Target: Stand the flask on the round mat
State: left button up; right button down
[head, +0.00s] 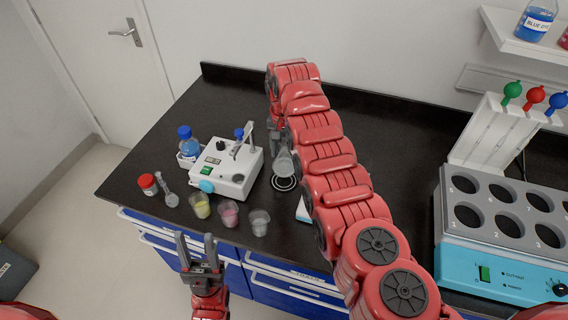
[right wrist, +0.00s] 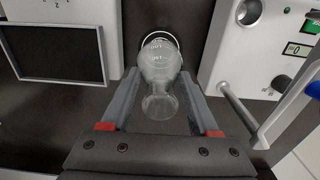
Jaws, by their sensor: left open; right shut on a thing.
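The clear glass flask (head: 284,162) is held between the fingers of my right gripper (head: 277,137). In the right wrist view the flask (right wrist: 160,68) shows between the two fingers of the gripper (right wrist: 160,88), with its neck toward the palm. The round mat (head: 284,184), dark with white rings, lies on the black bench right at the flask's lower end. In the right wrist view the mat (right wrist: 153,33) is partly hidden behind the flask. I cannot tell whether the flask touches it. My left gripper (head: 198,248) is open and empty in front of the bench edge.
A white device (head: 230,170) stands left of the mat. Cups of yellow (head: 200,206), pink (head: 228,214) and clear (head: 259,222) contents stand near the front edge. A blue bottle (head: 188,147) stands behind them. A turquoise block with wells (head: 500,262) is at the right.

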aim_at(284, 164)
jog(key=shift+f, duration=0.9)
jog(key=shift+w+f, duration=0.1)
jog(key=shift+f, duration=1.75)
jog(key=shift+f+b, duration=0.15)
jog(key=shift+b, duration=0.2)
jog(key=shift+c, duration=0.6)
grip_release()
